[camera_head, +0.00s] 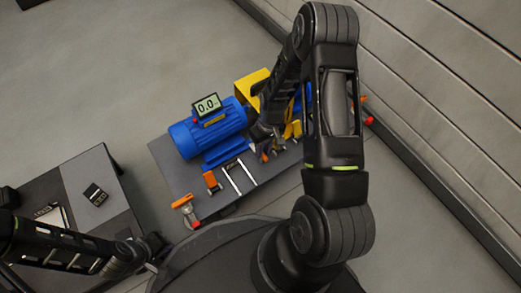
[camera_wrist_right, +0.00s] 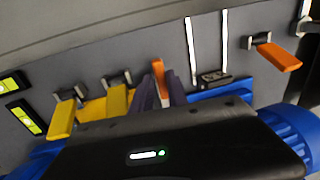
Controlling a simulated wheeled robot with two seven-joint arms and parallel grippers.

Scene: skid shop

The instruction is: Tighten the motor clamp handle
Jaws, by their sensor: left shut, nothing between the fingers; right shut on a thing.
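The blue motor (camera_head: 205,135) sits on the grey skid plate (camera_head: 172,172), and its ribbed end shows in the right wrist view (camera_wrist_right: 288,128). An orange clamp handle (camera_wrist_right: 158,68) stands between the dark fingers of my right gripper (camera_wrist_right: 160,90), which is shut on it. In the head view that gripper (camera_head: 266,140) is partly hidden by my own arm, just right of the motor. Another orange handle (camera_head: 211,181) stands at the motor's front left, and also shows in the right wrist view (camera_wrist_right: 278,55). My left gripper (camera_head: 156,246) is shut and empty, low at left.
Yellow handles (camera_wrist_right: 62,120) stand beside the gripped one. Two pale bars (camera_head: 240,176) lie between the orange handles. A display reading 0.0 (camera_head: 207,107) tops the motor. A red-orange clamp (camera_head: 183,201) sits at the plate's near corner. A dark table (camera_head: 90,180) is at left.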

